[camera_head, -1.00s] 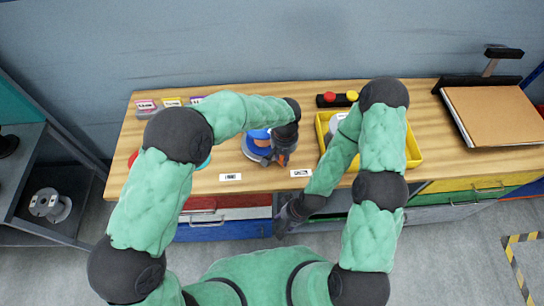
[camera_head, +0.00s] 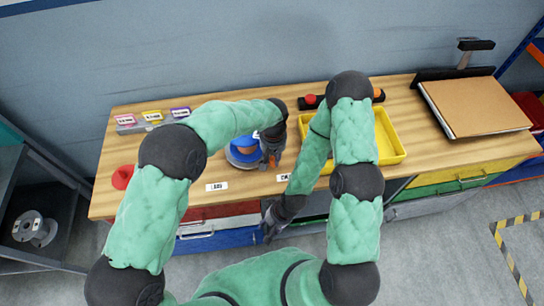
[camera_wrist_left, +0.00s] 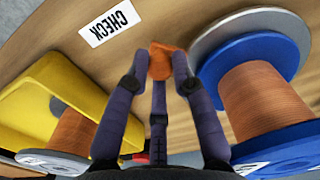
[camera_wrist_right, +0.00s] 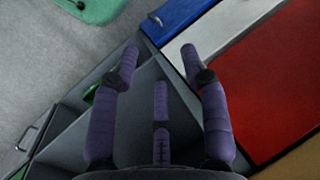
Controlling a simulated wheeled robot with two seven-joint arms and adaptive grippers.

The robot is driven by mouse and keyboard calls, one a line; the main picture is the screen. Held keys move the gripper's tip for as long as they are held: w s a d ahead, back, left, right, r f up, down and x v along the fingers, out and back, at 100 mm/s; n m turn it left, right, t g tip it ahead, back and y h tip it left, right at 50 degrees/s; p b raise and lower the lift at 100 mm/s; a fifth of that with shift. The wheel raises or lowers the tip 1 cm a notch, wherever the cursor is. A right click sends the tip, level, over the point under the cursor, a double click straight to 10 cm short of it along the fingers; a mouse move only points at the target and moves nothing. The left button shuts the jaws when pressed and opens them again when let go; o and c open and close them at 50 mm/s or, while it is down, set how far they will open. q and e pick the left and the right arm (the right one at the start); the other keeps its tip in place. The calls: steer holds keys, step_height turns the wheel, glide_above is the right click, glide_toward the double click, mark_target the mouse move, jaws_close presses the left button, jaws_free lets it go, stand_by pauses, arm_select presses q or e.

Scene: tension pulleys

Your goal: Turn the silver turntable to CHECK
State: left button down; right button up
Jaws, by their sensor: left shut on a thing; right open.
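The silver turntable (camera_wrist_left: 205,42) is a grey disc under a blue spool (camera_wrist_left: 283,52) wound with copper wire. In the head view its rim (camera_head: 231,160) shows below the blue spool (camera_head: 243,146). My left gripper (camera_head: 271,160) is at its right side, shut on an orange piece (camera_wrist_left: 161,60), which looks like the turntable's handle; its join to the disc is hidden. The CHECK label (camera_wrist_left: 110,23) lies on the bench near the fingertips, apart from the orange piece. My right gripper (camera_head: 268,225) is open and empty in front of the drawers.
A second label (camera_head: 216,187) is left of the turntable. A yellow tray (camera_head: 392,130) stands to the right; a copper-wound spool (camera_wrist_left: 72,132) shows in it.

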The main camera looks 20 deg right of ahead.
arm_select(q)
steer(key=shift+w+d, duration=0.1)
steer(key=c, duration=1.1)
jaws_free()
steer(key=shift+o, duration=0.2)
step_height(320, 180, up, 12)
